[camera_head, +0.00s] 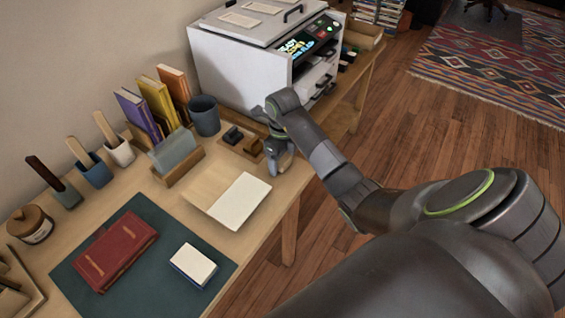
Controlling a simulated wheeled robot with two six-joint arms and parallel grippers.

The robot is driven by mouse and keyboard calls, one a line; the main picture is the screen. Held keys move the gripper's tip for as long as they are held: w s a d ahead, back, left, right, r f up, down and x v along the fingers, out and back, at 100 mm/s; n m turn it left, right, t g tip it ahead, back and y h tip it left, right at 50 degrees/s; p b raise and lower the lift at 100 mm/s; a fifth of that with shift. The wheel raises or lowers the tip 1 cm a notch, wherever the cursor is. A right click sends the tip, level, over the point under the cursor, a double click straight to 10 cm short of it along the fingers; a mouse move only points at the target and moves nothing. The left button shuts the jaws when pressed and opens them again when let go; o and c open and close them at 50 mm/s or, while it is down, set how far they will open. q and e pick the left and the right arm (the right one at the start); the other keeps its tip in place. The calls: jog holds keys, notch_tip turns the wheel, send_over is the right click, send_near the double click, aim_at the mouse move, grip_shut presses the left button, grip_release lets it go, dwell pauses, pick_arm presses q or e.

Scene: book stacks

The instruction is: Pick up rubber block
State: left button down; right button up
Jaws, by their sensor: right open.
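My right gripper (280,168) hangs over the desk's front edge side, just right of a small wooden tray (227,148). Its jaws are open, small and dark in the view. The tray holds a black piece (233,135) and a brown block-like piece (253,146), which the gripper partly overlaps in the picture. I cannot tell which piece is the rubber block. A white-topped block with dark blue sides (193,264) lies on the green mat (150,278), well away from the gripper. My left gripper is out of view.
A grey cup (205,115), upright books (158,103) and a large white machine (240,70) stand behind. A red book (117,250) lies on the mat. The wooden floor (400,150) is right of the desk.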

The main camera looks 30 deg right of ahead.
aim_at(283, 158)
jog(key=shift+f, duration=0.1)
jog(key=shift+c, duration=0.2)
jog(key=c, duration=1)
jog(key=shift+r, duration=0.25)
notch_tip(283, 158, up, 3)
notch_tip(283, 158, up, 5)
jog(key=p, duration=0.4)
jog(key=shift+p, duration=0.35)
jog(key=shift+r+p, duration=0.75)
jog(key=shift+p, duration=0.05)
